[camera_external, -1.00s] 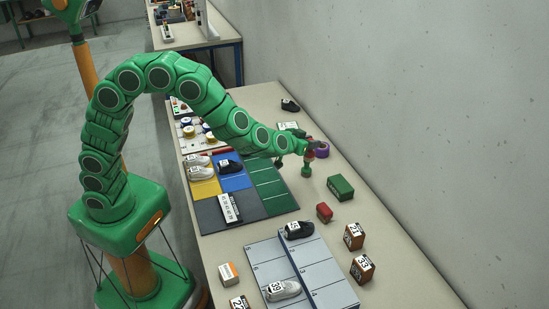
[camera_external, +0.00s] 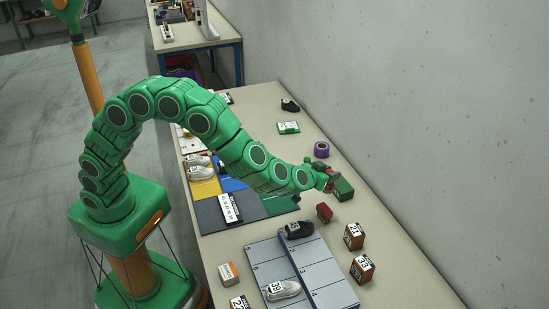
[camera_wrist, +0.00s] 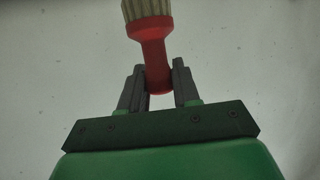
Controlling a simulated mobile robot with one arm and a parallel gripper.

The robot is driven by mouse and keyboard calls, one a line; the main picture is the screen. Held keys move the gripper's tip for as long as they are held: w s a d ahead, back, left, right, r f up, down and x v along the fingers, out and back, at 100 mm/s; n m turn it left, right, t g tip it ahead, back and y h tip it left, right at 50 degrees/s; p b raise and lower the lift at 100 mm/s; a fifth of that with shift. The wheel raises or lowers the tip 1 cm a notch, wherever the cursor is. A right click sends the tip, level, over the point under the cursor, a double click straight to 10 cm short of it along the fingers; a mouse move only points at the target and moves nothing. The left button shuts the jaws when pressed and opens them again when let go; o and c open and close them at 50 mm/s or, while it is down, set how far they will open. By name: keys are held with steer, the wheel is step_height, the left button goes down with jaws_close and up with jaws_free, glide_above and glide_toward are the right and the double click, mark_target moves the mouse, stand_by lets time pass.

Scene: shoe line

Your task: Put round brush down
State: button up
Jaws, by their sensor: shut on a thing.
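The round brush (camera_wrist: 150,35) has a red handle and pale bristles. In the wrist view my gripper (camera_wrist: 159,88) is shut on the lower end of its handle, and the bristles point away from the jaws.
A purple ring (camera_external: 321,149) lies behind my gripper. Brown boxes (camera_external: 362,268) stand at the right. Bare table lies between the purple ring and the white-green card (camera_external: 288,128).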

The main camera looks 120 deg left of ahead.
steer(key=shift+w+a+f, duration=0.85)
steer(key=shift+w+f, duration=0.95)
steer(key=shift+f, duration=0.2)
steer(key=shift+w+a+f, duration=0.8)
steer(key=shift+w+f, duration=0.95)
steer(key=shift+f, duration=0.25)
steer(key=shift+w+a+f, duration=0.85)
steer(key=shift+w+f, duration=0.95)
steer(key=shift+f, duration=0.2)
steer(key=shift+f, duration=0.1)
steer(key=o, duration=1.1)
steer(key=shift+f, duration=0.1)
steer(key=shift+c, duration=0.2)
